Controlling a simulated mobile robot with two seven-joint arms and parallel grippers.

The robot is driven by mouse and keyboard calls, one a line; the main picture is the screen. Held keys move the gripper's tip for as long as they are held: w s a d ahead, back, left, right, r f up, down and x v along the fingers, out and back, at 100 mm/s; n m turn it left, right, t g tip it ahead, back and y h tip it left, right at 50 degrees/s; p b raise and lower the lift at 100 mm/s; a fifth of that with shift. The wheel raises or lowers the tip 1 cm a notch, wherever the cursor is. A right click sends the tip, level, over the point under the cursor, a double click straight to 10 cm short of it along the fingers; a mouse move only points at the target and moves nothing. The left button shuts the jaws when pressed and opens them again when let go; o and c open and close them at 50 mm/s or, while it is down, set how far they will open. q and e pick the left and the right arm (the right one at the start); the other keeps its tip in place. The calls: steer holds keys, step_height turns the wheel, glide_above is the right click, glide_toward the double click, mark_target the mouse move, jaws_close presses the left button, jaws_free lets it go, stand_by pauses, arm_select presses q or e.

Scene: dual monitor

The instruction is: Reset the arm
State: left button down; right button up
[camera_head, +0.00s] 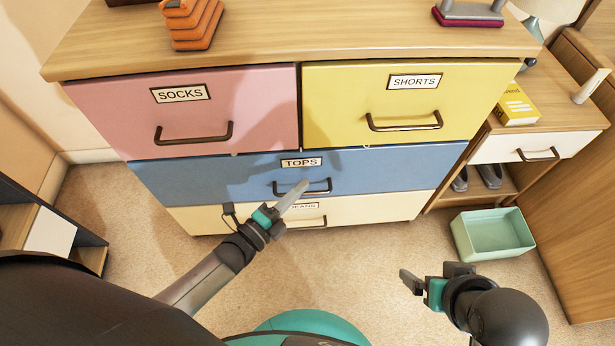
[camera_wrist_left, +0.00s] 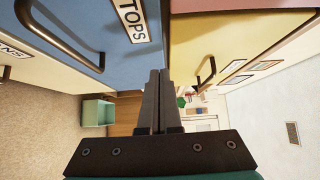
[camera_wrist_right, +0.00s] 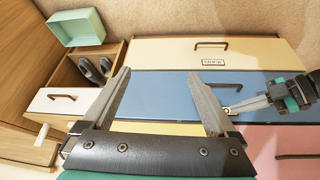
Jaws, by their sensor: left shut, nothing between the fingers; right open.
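My left gripper (camera_head: 293,197) is in front of the dresser, over the blue TOPS drawer (camera_head: 222,178) just below its handle. It is shut and empty; the left wrist view shows its fingers (camera_wrist_left: 158,100) pressed together. I cannot tell whether it touches the drawer. My right gripper (camera_head: 412,282) is at the lower right of the head view, in front of the dresser and over the carpet. The right wrist view shows its fingers (camera_wrist_right: 168,100) wide apart with nothing between them. The left gripper also shows at the right of that view (camera_wrist_right: 245,105).
The dresser's pink SOCKS drawer (camera_head: 195,120), yellow SHORTS drawer (camera_head: 335,110) and cream JEANS drawer (camera_head: 370,212) look shut. A mint bin (camera_head: 492,248) stands on the carpet at the right, by a nightstand (camera_head: 495,150) with shoes. Carpet (camera_head: 350,270) is clear between the arms.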

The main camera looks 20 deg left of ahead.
arm_select(q)
steer(key=shift+p+v, duration=0.55)
steer(key=shift+v, duration=2.2)
arm_select(e)
steer(key=shift+d+f+g, duration=0.1)
steer(key=shift+f+g, duration=0.3)
steer(key=shift+f, duration=0.9)
arm_select(q)
steer(key=shift+w, duration=0.1)
